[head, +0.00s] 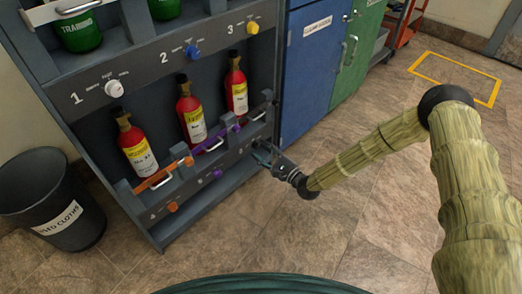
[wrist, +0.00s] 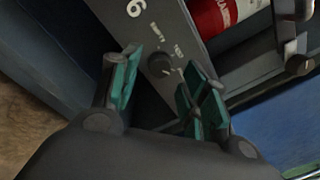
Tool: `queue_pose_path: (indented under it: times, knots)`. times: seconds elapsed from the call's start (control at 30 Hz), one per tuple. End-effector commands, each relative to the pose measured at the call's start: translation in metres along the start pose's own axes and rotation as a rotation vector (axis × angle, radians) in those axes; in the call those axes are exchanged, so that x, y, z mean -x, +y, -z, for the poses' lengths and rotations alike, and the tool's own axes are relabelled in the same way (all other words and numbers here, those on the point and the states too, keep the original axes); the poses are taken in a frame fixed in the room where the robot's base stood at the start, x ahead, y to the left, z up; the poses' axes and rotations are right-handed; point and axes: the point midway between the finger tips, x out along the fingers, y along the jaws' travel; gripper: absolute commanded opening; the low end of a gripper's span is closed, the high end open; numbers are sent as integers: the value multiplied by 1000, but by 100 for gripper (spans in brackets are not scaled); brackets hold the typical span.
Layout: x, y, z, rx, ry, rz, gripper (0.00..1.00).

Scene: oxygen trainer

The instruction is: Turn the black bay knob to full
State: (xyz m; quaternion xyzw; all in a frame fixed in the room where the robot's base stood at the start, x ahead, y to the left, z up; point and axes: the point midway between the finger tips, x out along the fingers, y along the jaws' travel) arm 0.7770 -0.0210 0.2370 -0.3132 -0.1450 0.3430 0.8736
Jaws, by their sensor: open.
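The black bay knob (wrist: 160,63) sits on the grey panel beside the printed number 6 in the wrist view. Small lettering is printed around it, and its exact setting is too small to tell. My gripper (wrist: 162,88) is open, with its green-padded fingers on either side of the knob in the picture. I cannot tell whether they touch it. In the head view my gripper (head: 266,156) is at the right end of the rack's lower panel, and the black knob is not clearly visible there.
An orange knob (head: 173,207) and a purple knob (head: 217,173) are on the same lower panel. Several red bottles stand in the bays above, behind coloured bars. A blue cabinet (head: 305,80) stands to the right. A dark bin (head: 55,205) stands at left. The floor in front is clear.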

Motion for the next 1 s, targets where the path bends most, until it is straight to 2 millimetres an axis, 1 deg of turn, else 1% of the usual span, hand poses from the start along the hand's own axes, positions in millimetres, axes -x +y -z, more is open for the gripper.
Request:
queue_pose_path:
  times: [0.03,0.3,0.5,0.7,1.0]
  knots:
    - [9,0,0,-1,1,1,45]
    - [58,-1,0,-2,2,2,45]
    - [88,0,0,-2,1,1,45]
    - [103,0,0,-1,1,0,45]
    - [106,0,0,-1,0,0,45]
